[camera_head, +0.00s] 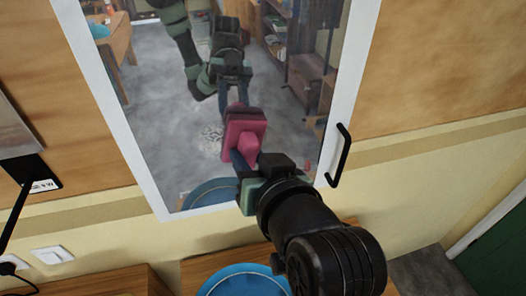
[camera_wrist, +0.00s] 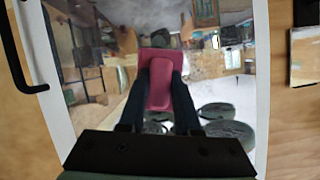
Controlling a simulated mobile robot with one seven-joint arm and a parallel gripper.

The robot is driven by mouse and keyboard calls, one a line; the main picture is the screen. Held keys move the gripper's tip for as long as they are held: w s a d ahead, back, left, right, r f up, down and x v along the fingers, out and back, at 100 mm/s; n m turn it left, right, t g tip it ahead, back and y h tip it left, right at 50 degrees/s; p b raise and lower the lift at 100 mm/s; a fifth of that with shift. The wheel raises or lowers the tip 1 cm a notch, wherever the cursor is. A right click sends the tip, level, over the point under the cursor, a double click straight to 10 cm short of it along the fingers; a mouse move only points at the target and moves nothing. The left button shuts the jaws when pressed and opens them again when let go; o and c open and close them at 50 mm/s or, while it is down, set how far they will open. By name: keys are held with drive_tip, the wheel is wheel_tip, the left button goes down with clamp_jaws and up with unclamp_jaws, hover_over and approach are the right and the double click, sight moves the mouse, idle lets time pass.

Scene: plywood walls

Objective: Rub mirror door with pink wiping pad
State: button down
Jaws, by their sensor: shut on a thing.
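The mirror door (camera_head: 290,92) has a white frame and a black handle (camera_head: 340,155) on its right side in the head view. The mirror door (camera_wrist: 100,60) fills most of the wrist view, with the handle (camera_wrist: 22,60) at upper left. My gripper (camera_head: 243,160) is shut on the pink wiping pad (camera_head: 240,127) by its raised grip. The pad (camera_wrist: 160,57) shows between my two fingers (camera_wrist: 160,85) in the wrist view. Its flat face is turned to the glass, at the lower middle of the mirror. I cannot tell whether it touches. A pale speckled patch (camera_head: 211,138) lies left of the pad.
A wooden surface (camera_head: 205,270) with a blue round dish (camera_head: 245,282) lies below the mirror. A white switch plate (camera_head: 52,255) and a dark lamp-like arm (camera_head: 22,200) are at the left. Plywood wall surrounds the door. The mirror reflects my arm and furniture.

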drive_tip(key=shift+s+a+p, duration=0.8)
drive_tip(key=shift+s+a, duration=0.35)
drive_tip(key=shift+a, duration=2.7)
drive_tip(key=w+d, duration=0.3)
drive_tip(key=d, duration=0.8)
drive_tip(key=shift+w, duration=0.25)
drive_tip(key=shift+s, duration=0.1)
drive_tip(key=shift+s+d, duration=0.3)
drive_tip(key=shift+s, duration=0.65)
drive_tip(key=shift+s+d, duration=0.3)
drive_tip(key=shift+s, duration=0.6)
drive_tip(key=shift+s+d, duration=0.3)
drive_tip(key=shift+s, duration=0.65)
drive_tip(key=shift+s, duration=0.1)
drive_tip(key=s, duration=0.1)
drive_tip(key=s+d, duration=0.1)
drive_tip(key=shift+s, duration=0.35)
drive_tip(key=shift+w+a, duration=0.1)
